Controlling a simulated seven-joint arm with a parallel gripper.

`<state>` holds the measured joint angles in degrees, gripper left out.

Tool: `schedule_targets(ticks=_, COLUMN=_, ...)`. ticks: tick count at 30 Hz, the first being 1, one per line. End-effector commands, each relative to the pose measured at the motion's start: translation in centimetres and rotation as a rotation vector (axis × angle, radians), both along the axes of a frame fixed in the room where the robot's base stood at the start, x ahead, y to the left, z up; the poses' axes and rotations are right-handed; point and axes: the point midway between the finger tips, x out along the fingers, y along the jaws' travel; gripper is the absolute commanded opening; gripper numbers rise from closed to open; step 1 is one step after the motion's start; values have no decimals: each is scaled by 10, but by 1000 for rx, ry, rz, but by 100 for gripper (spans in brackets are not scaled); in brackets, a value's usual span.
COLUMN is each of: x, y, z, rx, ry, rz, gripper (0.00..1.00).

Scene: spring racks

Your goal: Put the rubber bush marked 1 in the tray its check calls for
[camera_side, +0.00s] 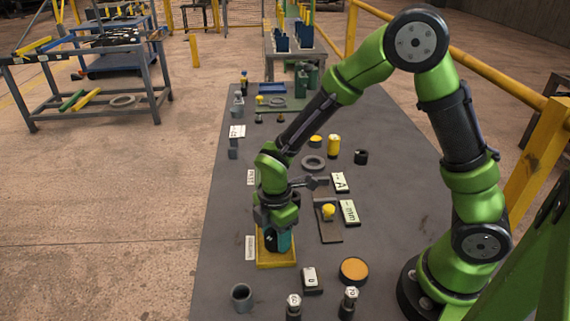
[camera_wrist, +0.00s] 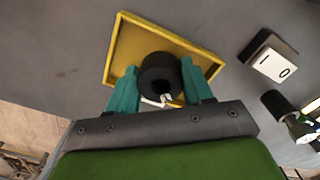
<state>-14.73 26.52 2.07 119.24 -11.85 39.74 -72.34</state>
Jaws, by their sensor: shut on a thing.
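My gripper (camera_side: 277,242) is at the near end of the table, low over a yellow tray (camera_side: 277,263). In the wrist view its teal fingers (camera_wrist: 160,88) are shut on a black rubber bush (camera_wrist: 158,70) with a round hole. A small white mark shows on the bush's near side, but I cannot read it. The yellow tray (camera_wrist: 121,56) lies around and below the bush in this view. I cannot tell whether the bush touches the tray floor. In the side view the fingers hide most of the bush.
A white-faced block (camera_side: 312,280), an orange-topped disc (camera_side: 354,270), a grey ring (camera_side: 241,296) and two white-topped black pieces (camera_side: 293,305) (camera_side: 349,301) stand near the tray. Gauges and cards marked A (camera_side: 340,182) and mm (camera_side: 349,212) lie behind. A blue tray (camera_side: 272,88) is at the far end.

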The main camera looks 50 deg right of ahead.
Motion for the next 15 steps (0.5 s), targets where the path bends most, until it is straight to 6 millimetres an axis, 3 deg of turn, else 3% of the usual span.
schedule_targets(ticks=2, x=0, y=0, z=-2, rx=0, ry=1, rz=0, gripper=15)
schedule_targets(ticks=3, x=0, y=0, z=-3, rx=0, ry=1, rz=0, gripper=52)
schedule_targets(ticks=5, x=0, y=0, z=-3, rx=0, ry=0, rz=-1, gripper=61)
schedule_targets(ticks=15, x=0, y=0, z=1, rx=0, ry=-1, rz=0, gripper=61)
